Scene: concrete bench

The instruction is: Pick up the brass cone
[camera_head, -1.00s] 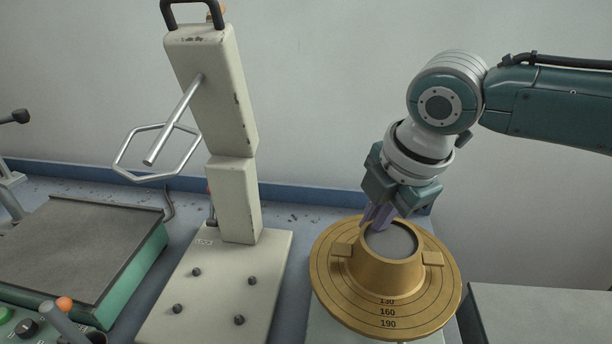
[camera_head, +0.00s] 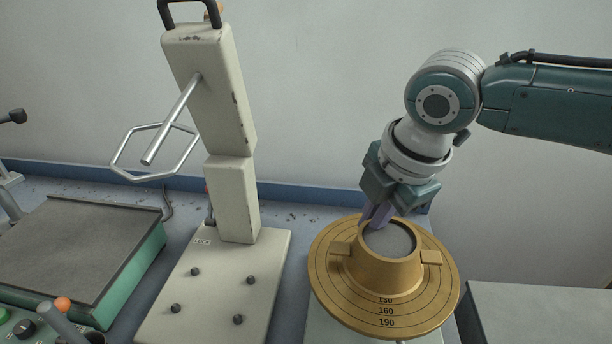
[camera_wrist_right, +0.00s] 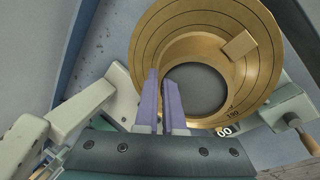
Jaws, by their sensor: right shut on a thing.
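The brass cone (camera_head: 387,276) stands upright on a round brass plate (camera_head: 330,295) marked with rings and numbers, at the right of the head view. Its top is open and shows a grey inside. It also shows in the right wrist view (camera_wrist_right: 172,57). My right gripper (camera_head: 375,218) comes down at the cone's back left rim. Its purple fingers (camera_wrist_right: 162,105) are shut on the cone's wall, close together across the rim. The exact contact is partly hidden. My left gripper is not in view.
A cream stand with a base plate (camera_head: 215,290) and a metal hexagonal handle (camera_head: 125,160) stands left of the cone. A green box with a grey top (camera_head: 75,245) is at the far left. A grey block (camera_head: 545,312) lies at the right. A wall is behind.

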